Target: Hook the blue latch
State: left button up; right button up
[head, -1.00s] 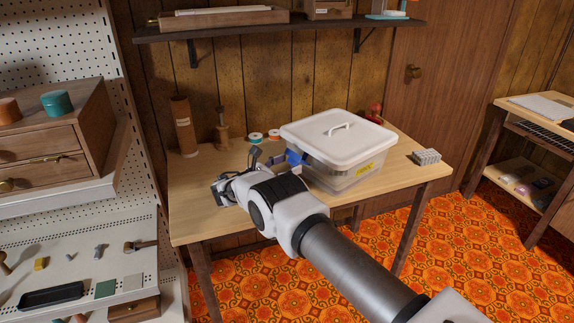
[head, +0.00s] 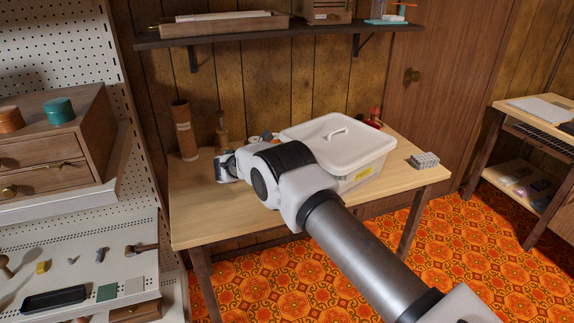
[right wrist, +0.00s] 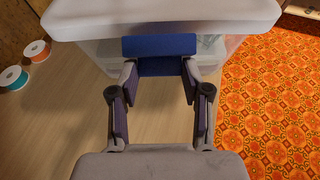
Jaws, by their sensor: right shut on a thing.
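The blue latch (right wrist: 160,45) hangs on the front of a clear storage box (head: 362,175), just under the edge of its white lid (head: 320,148). In the right wrist view its wide upper part stands against the lid's edge. My right gripper (right wrist: 160,72) is shut on the latch's lower part, one finger at each side. Whether the latch's upper edge catches the lid rim cannot be told. In the head view my right arm hides the latch and the fingers. My left gripper is in neither current view.
The box stands on a wooden table (head: 205,215). A small grey block (head: 424,161) sits at the right. A shelf (head: 250,39) overhangs behind.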

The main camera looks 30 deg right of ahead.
jog(key=r+y+p, duration=0.1)
jog(key=d+y+p, duration=0.1)
jog(key=y, duration=0.1)
jog(key=r+y+p, duration=0.1)
jog(key=p, duration=0.1)
jog(key=shift+d+r+y, duration=0.3)
jog(key=shift+r, duration=0.05)
jog(key=shift+w+d+r+g+y+p, duration=0.15)
jog(key=shift+d+y+p, duration=0.1)
jog(key=shift+y+p, duration=0.25)
jog(key=shift+s+d+r+g+y+p, duration=0.1)
jog(key=shift+d+g+y+p, duration=0.1)
jog(key=shift+y+p, duration=0.25)
jog(key=shift+d+y+p, duration=0.25)
jog(key=shift+y+p, duration=0.05)
jog(key=shift+y, duration=0.35)
jog(key=shift+f, duration=0.1)
jog(key=o, duration=1.2)
jog(key=shift+c, duration=0.2)
